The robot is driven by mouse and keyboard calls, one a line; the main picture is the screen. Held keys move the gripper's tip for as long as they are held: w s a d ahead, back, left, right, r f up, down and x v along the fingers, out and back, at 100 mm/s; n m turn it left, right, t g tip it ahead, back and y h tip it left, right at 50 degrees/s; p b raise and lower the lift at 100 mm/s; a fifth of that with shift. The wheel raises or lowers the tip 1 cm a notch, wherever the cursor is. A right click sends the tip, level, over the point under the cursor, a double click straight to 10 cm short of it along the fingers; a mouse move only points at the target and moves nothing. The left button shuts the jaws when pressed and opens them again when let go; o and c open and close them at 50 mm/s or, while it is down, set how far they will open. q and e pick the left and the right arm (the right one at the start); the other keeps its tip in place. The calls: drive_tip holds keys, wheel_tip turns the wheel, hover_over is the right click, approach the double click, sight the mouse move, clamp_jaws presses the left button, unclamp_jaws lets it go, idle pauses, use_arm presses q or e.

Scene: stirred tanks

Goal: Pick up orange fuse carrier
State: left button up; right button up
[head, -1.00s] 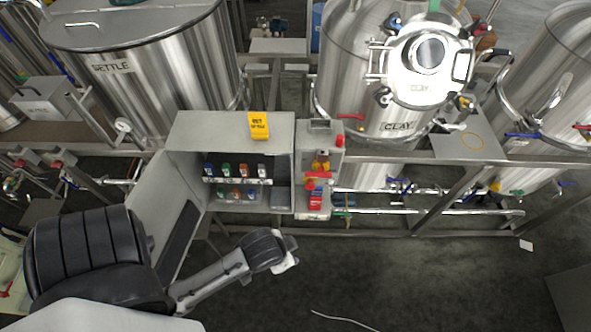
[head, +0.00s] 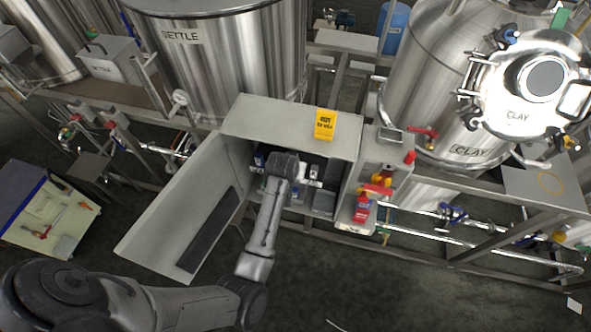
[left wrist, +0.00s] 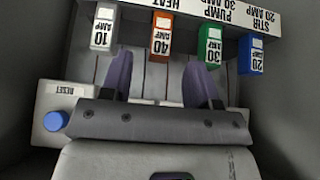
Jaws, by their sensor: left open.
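The orange fuse carrier, marked 40 AMP, shows in the left wrist view (left wrist: 161,37), hanging in the upper row under a label strip. My left gripper (left wrist: 161,72) is open and empty. Its two dark fingers point toward the row, one on each side of the orange carrier's line, short of it. In the head view my left gripper end (head: 287,172) is inside the open fuse cabinet (head: 285,120), and my wrist hides the orange carrier. My right gripper is not in view.
In the left wrist view a white 10 AMP carrier (left wrist: 104,27) is left of the orange one; green (left wrist: 210,47) and blue (left wrist: 251,54) carriers are right. A blue reset button (left wrist: 55,121) is lower left. The cabinet door (head: 185,210) stands open; side walls are close.

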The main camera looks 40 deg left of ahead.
use_arm(q)
drive_tip(key=shift+x, duration=2.95)
drive_tip(key=shift+s, duration=0.1)
drive_tip(key=shift+c, duration=0.4)
drive_tip(key=c, duration=0.9)
drive_tip(key=shift+c, duration=0.2)
